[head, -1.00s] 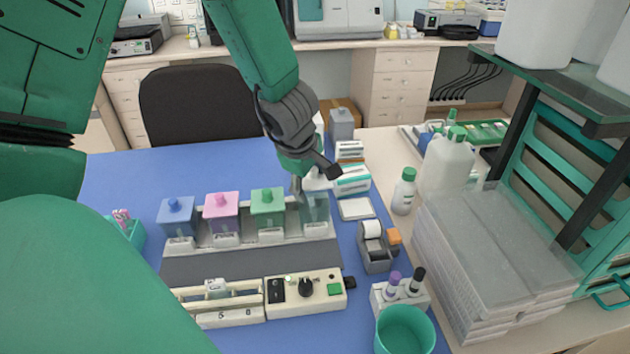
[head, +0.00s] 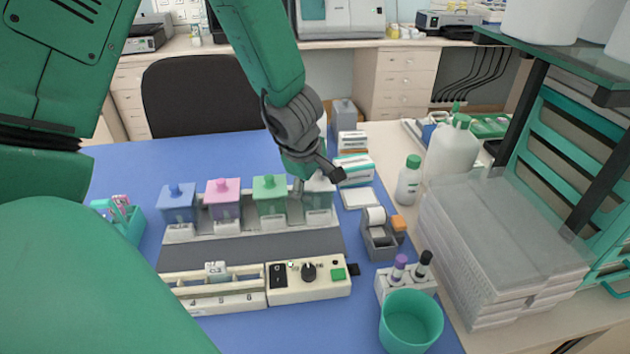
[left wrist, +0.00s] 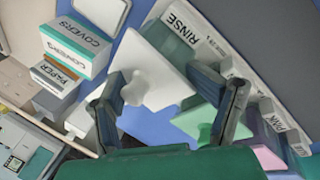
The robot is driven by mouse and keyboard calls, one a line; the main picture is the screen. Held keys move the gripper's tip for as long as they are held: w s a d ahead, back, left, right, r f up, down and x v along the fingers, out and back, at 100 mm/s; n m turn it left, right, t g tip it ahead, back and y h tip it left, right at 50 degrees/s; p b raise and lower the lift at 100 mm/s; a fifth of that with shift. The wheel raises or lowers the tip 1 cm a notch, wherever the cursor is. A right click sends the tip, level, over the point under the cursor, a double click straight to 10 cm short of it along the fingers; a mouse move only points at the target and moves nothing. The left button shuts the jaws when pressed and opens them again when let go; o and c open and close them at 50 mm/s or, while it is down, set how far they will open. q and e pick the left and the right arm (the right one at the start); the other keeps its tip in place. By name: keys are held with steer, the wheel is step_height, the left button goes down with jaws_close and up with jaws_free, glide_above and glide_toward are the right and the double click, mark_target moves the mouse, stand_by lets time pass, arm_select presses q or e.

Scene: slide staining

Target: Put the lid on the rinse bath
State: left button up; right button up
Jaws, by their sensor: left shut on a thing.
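The rinse bath (head: 318,207) is a clear greenish jar at the right end of the row of staining baths. Its RINSE label (left wrist: 184,28) shows in the left wrist view. The lid (head: 322,184) is a pale square plate with a knob, over the top of the rinse bath; it also shows in the left wrist view (left wrist: 160,82). I cannot tell whether it rests fully on the rim. My left gripper (head: 303,184) is shut on the lid, reaching down from above, with its fingertips partly hidden. My right gripper is not in view.
Baths with blue (head: 178,190), pink (head: 224,186) and green (head: 270,183) lids stand close on the left. Boxes (head: 354,168) stand behind, right of the gripper. A label dispenser (head: 379,240), a teal cup (head: 411,322) and a white bottle (head: 408,182) are to the right.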

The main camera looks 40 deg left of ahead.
arm_select(q)
steer(key=shift+a, duration=0.2)
stand_by(0.3)
steer(key=o, duration=1.6)
steer(key=shift+f, duration=0.1)
steer(key=shift+c, duration=0.2)
steer(key=shift+o, duration=1.4)
steer(key=shift+w+a+f, duration=0.1)
steer(key=shift+w, duration=0.1)
steer(key=shift+w+a, duration=0.1)
steer(key=shift+a, duration=0.1)
steer(key=shift+s+d+r, duration=0.2)
steer(key=shift+s+r, duration=0.05)
steer(key=shift+r, duration=0.05)
steer(key=shift+s+d+r, duration=0.15)
steer(key=shift+d+r, duration=0.05)
steer(key=shift+r, duration=0.35)
steer(key=a+v, duration=0.1)
steer(key=v, duration=0.9)
steer(key=shift+d, duration=0.15)
